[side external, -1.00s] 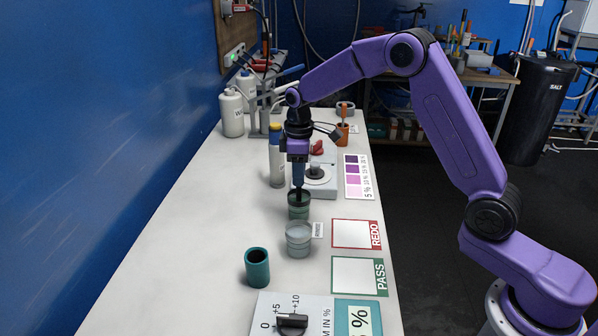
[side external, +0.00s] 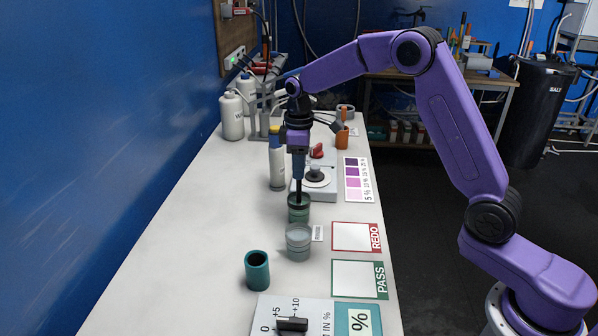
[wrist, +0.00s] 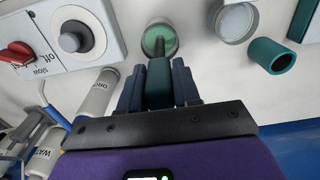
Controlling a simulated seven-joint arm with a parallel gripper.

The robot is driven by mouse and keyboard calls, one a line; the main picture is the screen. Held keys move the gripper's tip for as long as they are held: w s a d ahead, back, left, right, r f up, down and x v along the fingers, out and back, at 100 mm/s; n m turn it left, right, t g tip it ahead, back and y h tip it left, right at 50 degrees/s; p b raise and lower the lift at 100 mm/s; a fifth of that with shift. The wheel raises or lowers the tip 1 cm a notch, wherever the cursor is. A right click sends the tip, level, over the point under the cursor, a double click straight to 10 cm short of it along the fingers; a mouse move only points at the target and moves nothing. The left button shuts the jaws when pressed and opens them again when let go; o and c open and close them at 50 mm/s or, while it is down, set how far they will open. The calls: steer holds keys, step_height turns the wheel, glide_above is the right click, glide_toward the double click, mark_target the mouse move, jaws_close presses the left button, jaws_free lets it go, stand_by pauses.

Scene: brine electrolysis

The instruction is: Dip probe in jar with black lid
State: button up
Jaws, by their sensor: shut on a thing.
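My gripper (side external: 298,150) is shut on a dark teal probe (side external: 298,170) that points straight down. The probe's thin dark tip goes into the mouth of a small jar (side external: 299,213) with dark green contents and a dark rim. How deep the tip sits is hard to tell. In the wrist view the probe (wrist: 159,82) stands between the blue fingers (wrist: 158,88), and its tip overlaps the opening of the jar (wrist: 147,44).
A clear cup (side external: 298,246) with a RINSE label stands in front of the jar. A teal holder (side external: 257,272) is nearer, with a meter panel (side external: 290,312) at the front. A stirrer plate (side external: 326,193) and white bottle (side external: 277,168) stand close behind. REDO (side external: 355,236) and PASS (side external: 358,279) cards lie right.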

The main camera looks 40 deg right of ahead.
steer(key=shift+r, duration=4.05)
